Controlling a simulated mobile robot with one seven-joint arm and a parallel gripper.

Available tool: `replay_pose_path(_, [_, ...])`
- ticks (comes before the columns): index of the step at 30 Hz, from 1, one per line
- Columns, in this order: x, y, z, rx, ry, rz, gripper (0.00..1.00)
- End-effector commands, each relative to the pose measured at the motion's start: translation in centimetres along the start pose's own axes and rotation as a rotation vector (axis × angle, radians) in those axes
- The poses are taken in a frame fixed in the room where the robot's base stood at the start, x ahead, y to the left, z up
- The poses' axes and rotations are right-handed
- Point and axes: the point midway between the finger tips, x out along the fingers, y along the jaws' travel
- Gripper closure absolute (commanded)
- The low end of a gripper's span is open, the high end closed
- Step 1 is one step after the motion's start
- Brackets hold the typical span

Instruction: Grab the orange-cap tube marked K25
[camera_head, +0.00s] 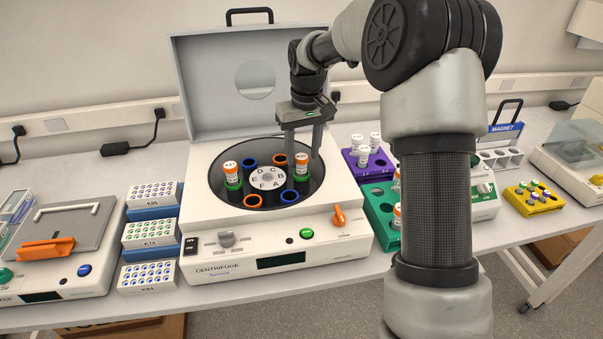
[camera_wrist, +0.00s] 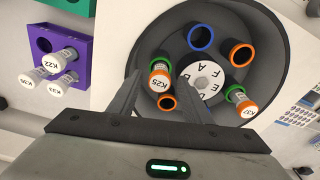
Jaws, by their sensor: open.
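The K25 tube (camera_head: 301,166) stands in a green-ringed slot of the open centrifuge (camera_head: 195,205), on the right of the rotor. It has an orange cap with a white top; the mark K25 reads in the wrist view (camera_wrist: 160,80). My gripper (camera_head: 303,154) is open and points down over it. In the wrist view the tube lies between the two fingers (camera_wrist: 163,79); I cannot tell whether the fingertips reach down past its cap. A second orange-cap tube, K37 (camera_wrist: 241,101), stands in the opposite green-ringed slot (camera_head: 231,170).
The rotor's blue- and orange-ringed slots are empty. The raised lid (camera_head: 215,85) stands behind my gripper. A purple rack (camera_head: 378,166) with several white-capped tubes and a green rack (camera_head: 377,213) are to the right. Labelled boxes (camera_head: 151,233) stand left.

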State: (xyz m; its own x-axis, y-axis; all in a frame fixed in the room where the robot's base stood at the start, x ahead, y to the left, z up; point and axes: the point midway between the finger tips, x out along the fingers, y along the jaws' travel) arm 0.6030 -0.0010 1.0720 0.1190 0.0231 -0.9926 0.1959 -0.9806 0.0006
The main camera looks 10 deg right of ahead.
Motion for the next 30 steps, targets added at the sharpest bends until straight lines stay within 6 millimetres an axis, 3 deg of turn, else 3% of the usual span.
replay_pose_path(6, [3.3,0.0,-0.3,0.001,-0.002,-0.002,0.55])
replay_pose_path(13, [3.5,0.0,-0.3,0.001,0.000,-0.001,0.55])
replay_pose_path(14, [3.5,0.0,-0.3,0.001,0.000,-0.001,0.57])
replay_pose_path(21, [3.5,0.0,-0.3,0.001,0.000,-0.001,0.94])
replay_pose_path(30, [3.0,0.0,-0.5,0.001,0.003,0.000,0.94])
